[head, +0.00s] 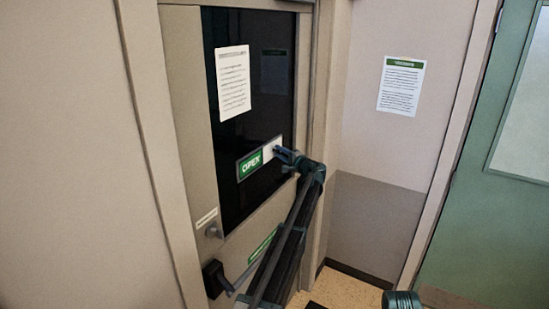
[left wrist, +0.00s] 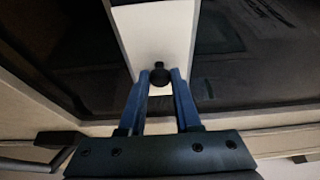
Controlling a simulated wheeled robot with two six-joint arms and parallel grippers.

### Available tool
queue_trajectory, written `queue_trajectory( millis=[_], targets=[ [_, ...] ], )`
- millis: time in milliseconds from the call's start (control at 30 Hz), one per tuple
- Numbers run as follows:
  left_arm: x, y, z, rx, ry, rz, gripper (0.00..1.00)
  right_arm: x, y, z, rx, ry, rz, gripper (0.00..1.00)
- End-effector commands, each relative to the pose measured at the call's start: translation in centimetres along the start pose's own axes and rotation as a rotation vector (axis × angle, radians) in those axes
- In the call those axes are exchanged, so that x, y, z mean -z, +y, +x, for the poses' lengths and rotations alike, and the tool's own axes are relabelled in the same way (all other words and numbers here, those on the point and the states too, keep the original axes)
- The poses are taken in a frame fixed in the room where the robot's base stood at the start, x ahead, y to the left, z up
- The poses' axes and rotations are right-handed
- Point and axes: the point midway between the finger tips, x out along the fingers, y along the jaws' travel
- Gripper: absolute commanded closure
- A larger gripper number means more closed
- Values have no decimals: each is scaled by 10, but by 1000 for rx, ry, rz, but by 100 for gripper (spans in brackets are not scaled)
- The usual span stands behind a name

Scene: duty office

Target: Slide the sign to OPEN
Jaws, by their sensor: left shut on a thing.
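The sign (head: 250,164) is mounted on the dark glass of the door. Its left part is green and reads OPEN in white letters, and a white slider panel (head: 269,149) covers its right end. My left gripper (head: 280,153) is at the right end of the sign. In the left wrist view, the blue fingers of my left gripper (left wrist: 160,85) are shut on a small dark knob (left wrist: 160,73) on the white slider panel (left wrist: 158,35).
A paper notice (head: 233,82) is on the glass above the sign. A lock (head: 212,230) and a dark handle (head: 214,279) are on the door at lower left. Another notice (head: 401,85) hangs on the right wall. A green door (head: 480,230) stands at far right.

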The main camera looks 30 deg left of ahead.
Motion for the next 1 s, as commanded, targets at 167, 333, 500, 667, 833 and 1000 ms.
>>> queue_trajectory(
  millis=[167,333,500,667,833,1000],
  targets=[
    [5,0,0,2,9,0,100,0,0,0,0,0,0,50],
    [6,-1,1,3,10,1,63,0,0,0,0,0,0,50],
    [5,-1,1,2,8,1,39,0,0,0,0,0,0,50],
    [4,0,1,2,6,1,39,0,0,0,0,0,0,50],
    [3,0,-4,2,6,0,39,0,0,0,0,0,0,50],
    [2,0,-31,2,7,0,39,0,0,0,0,0,0,50]
  ],
)
